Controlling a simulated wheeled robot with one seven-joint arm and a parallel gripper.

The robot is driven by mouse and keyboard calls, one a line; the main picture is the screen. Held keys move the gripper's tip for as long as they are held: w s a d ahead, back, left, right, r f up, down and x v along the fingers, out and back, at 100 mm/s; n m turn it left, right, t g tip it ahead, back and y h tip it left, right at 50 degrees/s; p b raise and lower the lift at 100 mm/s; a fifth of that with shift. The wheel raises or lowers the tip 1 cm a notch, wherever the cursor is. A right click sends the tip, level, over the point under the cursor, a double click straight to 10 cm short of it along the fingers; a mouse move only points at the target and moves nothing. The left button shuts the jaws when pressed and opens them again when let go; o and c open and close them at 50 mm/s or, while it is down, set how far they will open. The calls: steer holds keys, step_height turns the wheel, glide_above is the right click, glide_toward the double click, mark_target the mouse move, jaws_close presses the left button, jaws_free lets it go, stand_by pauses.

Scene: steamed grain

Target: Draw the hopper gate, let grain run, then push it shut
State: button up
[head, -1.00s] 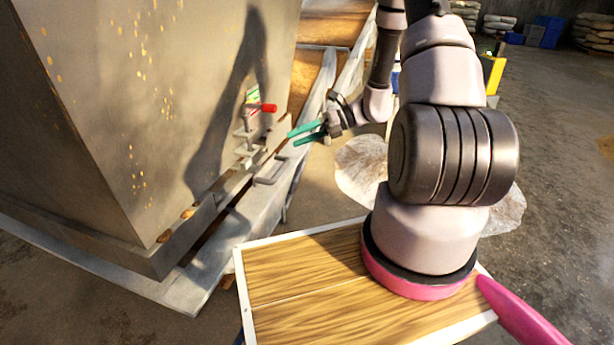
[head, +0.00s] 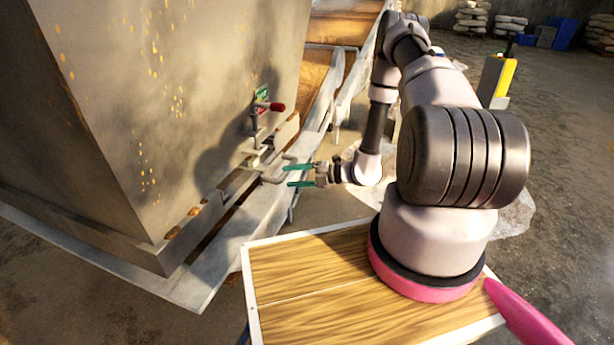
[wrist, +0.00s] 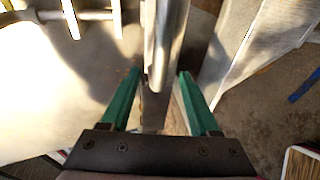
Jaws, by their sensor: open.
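The hopper (head: 160,100) is a large tan metal body on the left. The gate's pale metal handle (head: 272,179) sticks out low on the hopper's side. My gripper (head: 289,176) has green fingers, spread open, with their tips at the outer end of the handle. In the wrist view, a pale metal bar (wrist: 160,45), seemingly the handle, runs between the two open fingers (wrist: 160,73). I cannot tell whether a finger touches it. The gate plate itself is mostly hidden. No running grain shows.
A lever with a red knob (head: 277,107) and a green plate (head: 262,92) sit just above the handle. A pale sloping frame (head: 322,105) stands behind. A pale sack (head: 512,215) lies behind my arm. A yellow-sided post (head: 502,78) stands at back right. Floor at right is clear.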

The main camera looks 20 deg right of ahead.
mark_target(284, 177)
steer(key=shift+x, duration=1.95)
jaws_close()
steer(key=shift+s+d, duration=0.1)
steer(key=shift+d, duration=0.1)
